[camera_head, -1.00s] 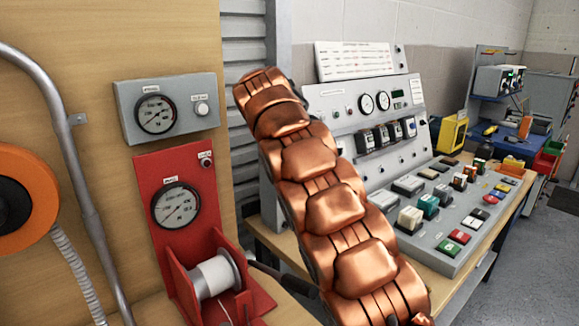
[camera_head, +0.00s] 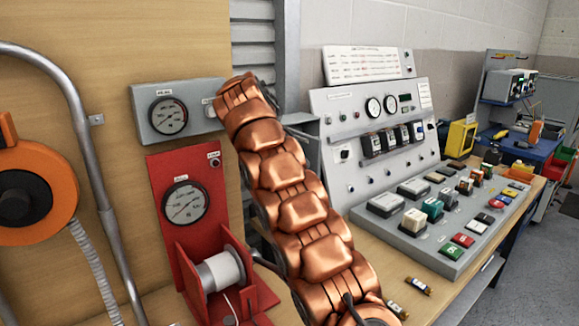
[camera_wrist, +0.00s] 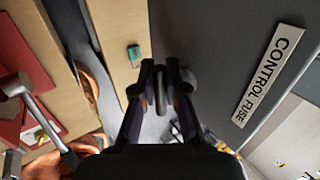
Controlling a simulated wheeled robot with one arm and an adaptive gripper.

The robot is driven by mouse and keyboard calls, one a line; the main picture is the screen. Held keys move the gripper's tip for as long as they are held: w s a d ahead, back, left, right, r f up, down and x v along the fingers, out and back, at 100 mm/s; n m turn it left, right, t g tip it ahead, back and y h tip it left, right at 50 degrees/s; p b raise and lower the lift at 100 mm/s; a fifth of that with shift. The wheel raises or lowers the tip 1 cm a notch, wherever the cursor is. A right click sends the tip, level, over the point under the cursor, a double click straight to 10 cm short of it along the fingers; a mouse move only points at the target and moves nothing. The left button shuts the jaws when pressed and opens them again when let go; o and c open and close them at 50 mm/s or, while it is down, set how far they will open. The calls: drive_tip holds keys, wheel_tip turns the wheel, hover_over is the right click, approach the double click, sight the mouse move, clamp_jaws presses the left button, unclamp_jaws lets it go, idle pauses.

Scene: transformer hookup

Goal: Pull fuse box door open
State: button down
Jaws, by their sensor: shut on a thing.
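The fuse box door (camera_wrist: 215,50) is a dark grey panel in the wrist view, with a white "CONTROL FUSE" label (camera_wrist: 268,75) on it. My gripper (camera_wrist: 160,82) is at the door's left part, its two fingers closed around a slim grey handle (camera_wrist: 161,95). In the head view my copper-coloured arm reaches up and away and hides the gripper. A grey box-like part (camera_head: 303,128) shows just right of the arm's far end; I cannot tell whether it is the door. How far the door stands open is unclear.
A red gauge stand with a white spool (camera_head: 218,270) stands left of my arm, below a grey gauge box (camera_head: 165,113). A control console (camera_head: 375,130) fills the bench at right. Small fuses (camera_head: 418,286) lie on the bench near my arm. Floor at far right is clear.

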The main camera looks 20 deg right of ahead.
idle(0.3)
drive_tip(key=c, duration=1.5)
unclamp_jaws()
